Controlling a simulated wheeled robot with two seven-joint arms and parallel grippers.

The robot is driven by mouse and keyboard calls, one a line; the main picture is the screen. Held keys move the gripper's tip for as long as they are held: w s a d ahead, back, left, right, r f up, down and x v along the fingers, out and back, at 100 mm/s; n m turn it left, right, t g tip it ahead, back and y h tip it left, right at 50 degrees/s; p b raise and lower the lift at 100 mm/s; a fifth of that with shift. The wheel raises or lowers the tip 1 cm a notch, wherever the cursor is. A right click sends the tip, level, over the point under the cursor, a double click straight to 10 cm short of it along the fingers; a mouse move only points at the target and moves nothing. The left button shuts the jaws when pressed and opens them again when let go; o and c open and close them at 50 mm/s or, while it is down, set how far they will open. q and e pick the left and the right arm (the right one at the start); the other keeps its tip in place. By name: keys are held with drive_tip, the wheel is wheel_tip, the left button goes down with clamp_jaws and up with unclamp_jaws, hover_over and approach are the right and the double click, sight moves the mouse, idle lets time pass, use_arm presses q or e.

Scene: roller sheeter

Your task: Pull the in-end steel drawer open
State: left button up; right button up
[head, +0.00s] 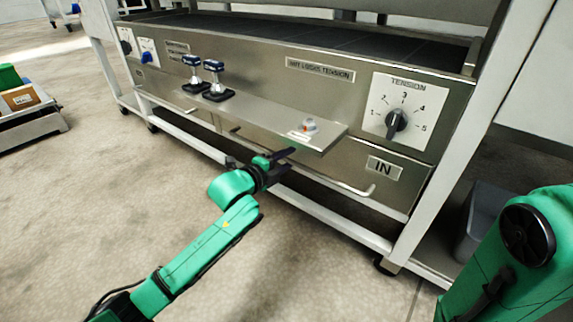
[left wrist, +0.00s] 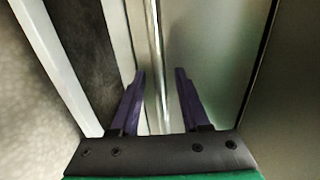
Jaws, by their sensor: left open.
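The in-end steel drawer front (head: 398,196) is the low panel under the machine's ledge, marked by an IN label (head: 384,167). It looks flush with the machine. Its long thin bar handle (head: 345,186) runs along the front. My left gripper (head: 286,163) is at the front, near the handle and below the ledge. In the left wrist view my left gripper (left wrist: 160,74) has its two fingers apart, with the bright handle bar (left wrist: 154,35) running between them in the picture. I cannot tell whether they touch it. My right arm shows at the right edge; its gripper is out of view.
A steel ledge (head: 255,113) juts out above, with two blue-topped levers and a small button. A tension dial (head: 397,122) sits to the right. A white lower rail (head: 330,207) runs below the drawer. The floor (head: 330,280) in front is clear. A grey bin (head: 482,215) stands at right.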

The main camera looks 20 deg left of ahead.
use_arm(q)
clamp_jaws()
idle(1.4)
